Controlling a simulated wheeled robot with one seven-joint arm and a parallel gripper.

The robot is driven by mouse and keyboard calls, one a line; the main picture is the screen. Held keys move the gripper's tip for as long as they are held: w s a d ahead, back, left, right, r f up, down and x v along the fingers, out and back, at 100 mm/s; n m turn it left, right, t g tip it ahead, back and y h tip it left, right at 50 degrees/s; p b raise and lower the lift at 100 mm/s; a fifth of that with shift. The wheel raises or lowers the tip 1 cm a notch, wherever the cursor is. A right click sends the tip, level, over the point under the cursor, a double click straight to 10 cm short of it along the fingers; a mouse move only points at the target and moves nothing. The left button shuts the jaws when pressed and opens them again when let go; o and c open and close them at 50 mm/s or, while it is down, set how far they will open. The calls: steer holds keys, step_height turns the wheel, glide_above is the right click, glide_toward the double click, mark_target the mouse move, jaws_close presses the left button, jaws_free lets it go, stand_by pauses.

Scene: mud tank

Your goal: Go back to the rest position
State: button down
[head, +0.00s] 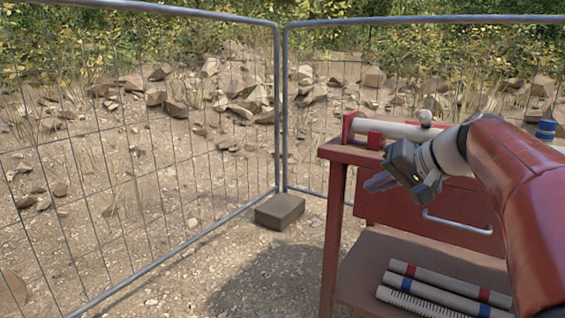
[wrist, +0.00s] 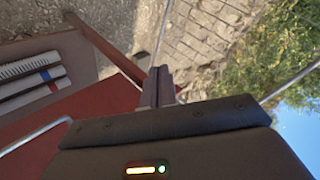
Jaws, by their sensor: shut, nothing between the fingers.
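My gripper (head: 380,182) is at the end of my red arm, in front of the left part of the red workbench (head: 338,155) in the head view. Its fingers point to the left and slightly down. In the wrist view the fingers (wrist: 160,85) are together with nothing between them. They are apart from the bench's red leg. My arm hides the right part of the bench.
A pale tube (head: 390,129) lies in red holders on the bench top. A blue item (head: 545,130) stands at the right. Tubes with red and blue bands (head: 450,285) lie on the lower shelf. Wire fence panels (head: 278,100) meet behind a dark block (head: 280,211).

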steer(key=s+a+f+h+p, duration=0.1)
steer(key=s+f+h, duration=0.1)
steer(key=s+f, duration=0.3)
steer(key=s+a+f+n+g+h+p, duration=0.1)
steer(key=s+f, duration=0.3)
steer(key=s, duration=0.7)
steer(key=s+a+f+n+g+h+p, duration=0.1)
steer(key=s+f+h, duration=0.3)
steer(key=s, duration=0.4)
steer(key=shift+s+a+f+p, duration=0.3)
steer(key=shift+f+p, duration=0.1)
steer(key=shift+f, duration=0.4)
steer(key=c, duration=2.2)
jaws_free()
